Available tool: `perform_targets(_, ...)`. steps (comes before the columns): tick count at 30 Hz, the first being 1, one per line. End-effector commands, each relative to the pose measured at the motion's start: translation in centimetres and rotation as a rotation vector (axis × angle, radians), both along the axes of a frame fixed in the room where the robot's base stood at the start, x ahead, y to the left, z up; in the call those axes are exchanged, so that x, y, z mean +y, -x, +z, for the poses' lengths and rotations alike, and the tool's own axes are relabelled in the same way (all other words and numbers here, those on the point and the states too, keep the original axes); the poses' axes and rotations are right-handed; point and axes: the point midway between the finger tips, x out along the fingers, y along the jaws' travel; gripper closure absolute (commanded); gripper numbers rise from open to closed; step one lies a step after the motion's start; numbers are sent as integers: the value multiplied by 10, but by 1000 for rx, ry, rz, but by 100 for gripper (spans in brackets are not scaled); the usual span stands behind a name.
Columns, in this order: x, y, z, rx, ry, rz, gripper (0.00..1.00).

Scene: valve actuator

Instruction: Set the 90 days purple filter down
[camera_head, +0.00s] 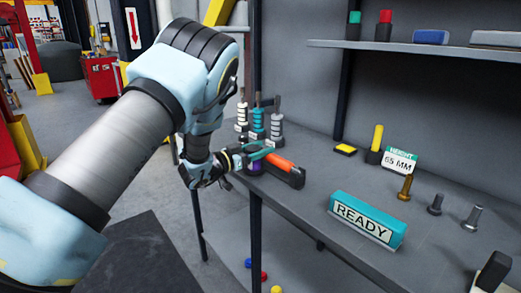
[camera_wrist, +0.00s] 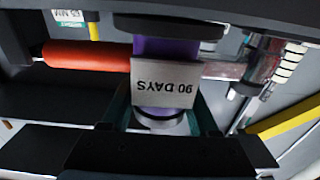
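The purple 90 days filter (camera_wrist: 165,48) is close in front of the wrist camera, with its grey "90 DAYS" label upside down in that view. My gripper (camera_wrist: 162,115) has its fingers on either side of the filter and appears closed on it. In the head view my gripper (camera_head: 252,155) is at the left edge of the table, and a small bit of the purple filter (camera_head: 256,168) shows below the fingers. The filter's lower end is mostly hidden there, so I cannot tell whether it touches the table.
An orange cylinder with dark ends (camera_head: 280,162) lies right beside my gripper. Stacked white, teal and grey filters (camera_head: 257,122) stand just behind. A teal READY sign (camera_head: 368,219), bolts (camera_head: 405,187) and a height sign (camera_head: 400,160) are farther right on the grey table (camera_head: 310,185).

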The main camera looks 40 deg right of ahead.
Motion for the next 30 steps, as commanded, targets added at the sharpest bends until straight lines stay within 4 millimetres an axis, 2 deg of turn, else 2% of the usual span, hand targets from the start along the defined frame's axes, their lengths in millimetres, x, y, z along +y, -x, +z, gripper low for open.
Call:
perform_targets(1, 3, 2, -15, 6, -29, 1, 30)
perform_targets(6, 3, 3, -17, 7, -32, -1, 11)
perform_targets(14, 2, 5, -16, 8, -32, -3, 11)
perform_targets(19, 2, 6, 0, 7, -32, -4, 11)
perform_targets(21, 17, 2, -7, 9, -32, 1, 11)
perform_targets(30, 83, -3, -2, 7, -20, 3, 11)
